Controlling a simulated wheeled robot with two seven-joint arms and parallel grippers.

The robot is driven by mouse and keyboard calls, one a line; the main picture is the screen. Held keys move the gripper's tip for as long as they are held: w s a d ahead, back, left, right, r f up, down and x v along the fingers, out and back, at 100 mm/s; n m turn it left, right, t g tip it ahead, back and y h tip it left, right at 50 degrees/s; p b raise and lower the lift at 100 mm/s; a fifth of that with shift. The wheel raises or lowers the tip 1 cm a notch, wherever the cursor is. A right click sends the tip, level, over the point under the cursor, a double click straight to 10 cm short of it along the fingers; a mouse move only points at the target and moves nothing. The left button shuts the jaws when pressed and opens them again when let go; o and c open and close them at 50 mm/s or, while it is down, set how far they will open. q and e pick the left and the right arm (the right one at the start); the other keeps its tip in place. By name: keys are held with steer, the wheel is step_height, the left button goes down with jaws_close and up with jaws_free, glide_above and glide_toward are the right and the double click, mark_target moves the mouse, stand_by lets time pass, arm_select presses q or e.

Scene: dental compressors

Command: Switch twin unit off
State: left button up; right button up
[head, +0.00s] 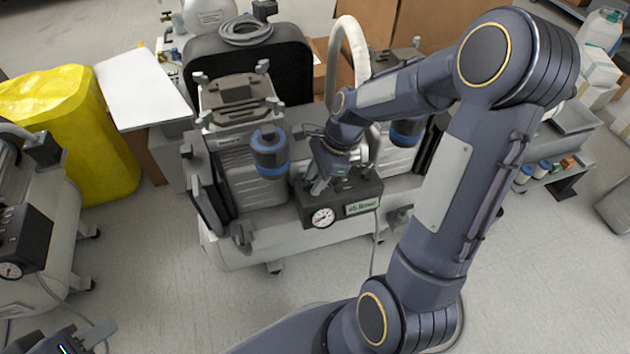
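The twin compressor unit (255,248) stands in the middle of the head view, with two motor heads and blue-banded cylinders on a pale tank. Its dark control box (290,207) at the front carries a round gauge (322,217) and a green label (362,206). My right gripper (316,188) points down at the top of this box, at or just above it. Its fingertips are small and partly hidden, so the switch and any contact cannot be made out. My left gripper (88,338) is at the bottom left edge, partly cut off, away from the unit.
Another compressor (60,240) with a gauge box stands at the left. A yellow bag-like bin (75,120) and a white board (143,88) are behind it. Cardboard boxes (425,25) stand at the back. A low rack (560,165) is at the right.

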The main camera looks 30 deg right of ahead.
jaws_close()
stand_by(0.4)
steer(key=n+p, duration=0.2)
steer(key=shift+w+r+g+p, duration=0.1)
steer(key=shift+r+g+p, duration=0.05)
steer(key=shift+g+p, duration=0.25)
steer(key=n+p, duration=0.1)
steer(key=n, duration=0.1)
steer(key=n+g+p, duration=0.1)
steer(key=p, duration=0.1)
steer(key=shift+w+n, duration=0.2)
steer(key=shift+n, duration=0.2)
steer(key=n+g+p, duration=0.1)
steer(key=n+p, duration=0.1)
steer(key=n, duration=0.1)
steer(key=shift+w+a+g+p, duration=0.1)
steer(key=shift+w+g+p, duration=0.05)
steer(key=shift+g+p, duration=0.15)
steer(key=shift+w+a+n+g+h+p, duration=0.1)
steer(key=shift+n+g+h+p, duration=0.45)
steer(key=shift+n, duration=1.05)
steer(key=shift+f, duration=0.2)
